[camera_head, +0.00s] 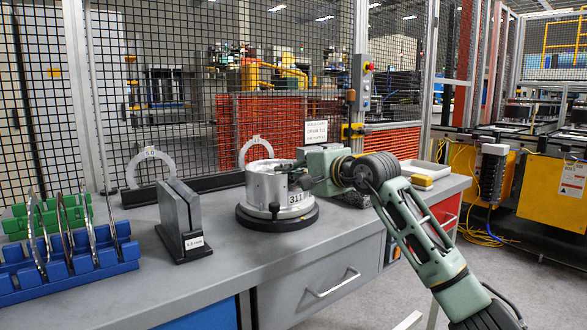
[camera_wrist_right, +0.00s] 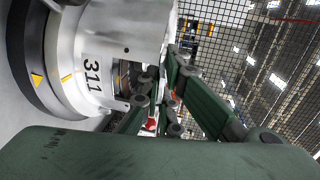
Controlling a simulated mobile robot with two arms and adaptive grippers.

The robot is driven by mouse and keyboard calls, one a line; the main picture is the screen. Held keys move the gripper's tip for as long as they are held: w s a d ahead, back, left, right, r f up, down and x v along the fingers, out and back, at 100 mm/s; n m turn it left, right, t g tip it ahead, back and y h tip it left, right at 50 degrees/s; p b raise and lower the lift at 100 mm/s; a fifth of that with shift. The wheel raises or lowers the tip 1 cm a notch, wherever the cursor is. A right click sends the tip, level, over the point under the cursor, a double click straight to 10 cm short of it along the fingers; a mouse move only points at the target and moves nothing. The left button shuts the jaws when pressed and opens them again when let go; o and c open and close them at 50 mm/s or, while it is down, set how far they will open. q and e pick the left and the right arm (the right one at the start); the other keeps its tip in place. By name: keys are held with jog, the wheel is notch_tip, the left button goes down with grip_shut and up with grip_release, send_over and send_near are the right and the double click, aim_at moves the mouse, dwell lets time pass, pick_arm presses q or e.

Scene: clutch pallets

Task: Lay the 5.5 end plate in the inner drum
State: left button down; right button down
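The inner drum (camera_head: 266,186) is a silver cylinder marked 311, upright on a round black base on the bench. It also shows close up in the right wrist view (camera_wrist_right: 105,62), at the left. My right gripper (camera_head: 292,166) is at the drum's upper right side, with its dark fingers by the rim. In the right wrist view its green fingers (camera_wrist_right: 163,88) point at the drum's side; their tips and anything between them are not clear. Two pale ring plates, a left one (camera_head: 131,172) and a right one (camera_head: 245,151), stand upright behind; their small labels are hard to read. My left gripper is not in view.
A dark grey upright block holder (camera_head: 180,225) stands left of the drum. A blue rack (camera_head: 65,275) with several thin upright rings and a green rack (camera_head: 45,213) are at the far left. A small sign (camera_head: 316,132) stands behind the drum. A mesh fence backs the bench.

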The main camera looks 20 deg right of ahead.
jog(key=shift+f, duration=0.2)
jog(key=c, duration=1.9)
grip_release()
jog(key=shift+o, duration=0.2)
jog(key=shift+f, duration=0.15)
